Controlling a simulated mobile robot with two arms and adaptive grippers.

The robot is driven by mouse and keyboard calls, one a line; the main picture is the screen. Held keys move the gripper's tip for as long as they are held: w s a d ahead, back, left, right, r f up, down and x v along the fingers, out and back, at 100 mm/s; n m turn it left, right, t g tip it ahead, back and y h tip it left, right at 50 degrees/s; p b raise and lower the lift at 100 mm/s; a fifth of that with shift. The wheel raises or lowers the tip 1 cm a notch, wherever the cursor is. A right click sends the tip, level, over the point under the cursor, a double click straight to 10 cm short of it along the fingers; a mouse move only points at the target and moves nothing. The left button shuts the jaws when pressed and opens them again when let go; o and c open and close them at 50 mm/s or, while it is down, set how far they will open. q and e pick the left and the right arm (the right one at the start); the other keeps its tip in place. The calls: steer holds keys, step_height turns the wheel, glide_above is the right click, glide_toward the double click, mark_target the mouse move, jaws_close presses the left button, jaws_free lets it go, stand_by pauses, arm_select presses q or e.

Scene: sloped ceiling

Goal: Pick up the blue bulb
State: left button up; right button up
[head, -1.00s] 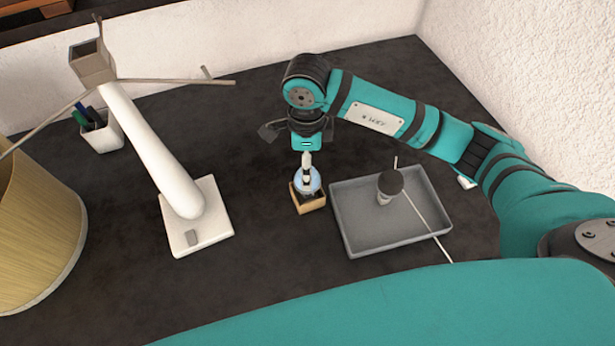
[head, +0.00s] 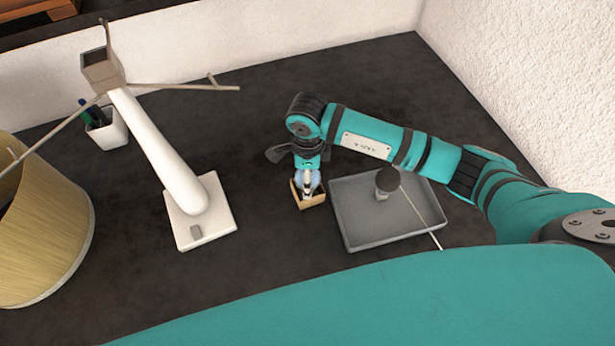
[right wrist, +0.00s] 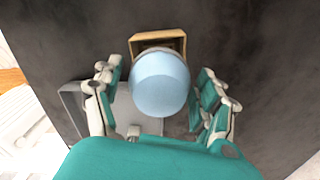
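The blue bulb (right wrist: 160,84) stands in a small open wooden box (right wrist: 158,38) on the dark table. In the head view the bulb (head: 315,180) is mostly hidden behind my right gripper (head: 307,185), and the box (head: 311,201) shows below it. In the right wrist view my right gripper (right wrist: 165,108) is open, with one finger on each side of the bulb and a visible gap to each. My left gripper is in neither current view.
A grey tray (head: 357,232) with a dark-topped object (head: 388,180) and a thin rod lies right of the box. A white lamp stand (head: 205,225), a wooden-looking shade (head: 45,230) and a pen cup (head: 108,133) are on the left. The table between stand and box is clear.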

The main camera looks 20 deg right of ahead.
steer(key=c, duration=0.9)
steer(key=shift+c, duration=0.2)
steer(key=shift+r, duration=0.1)
step_height(320, 180, up, 9)
steer(key=b, duration=0.2)
steer(key=shift+b, duration=0.4)
steer(key=shift+r, duration=0.45)
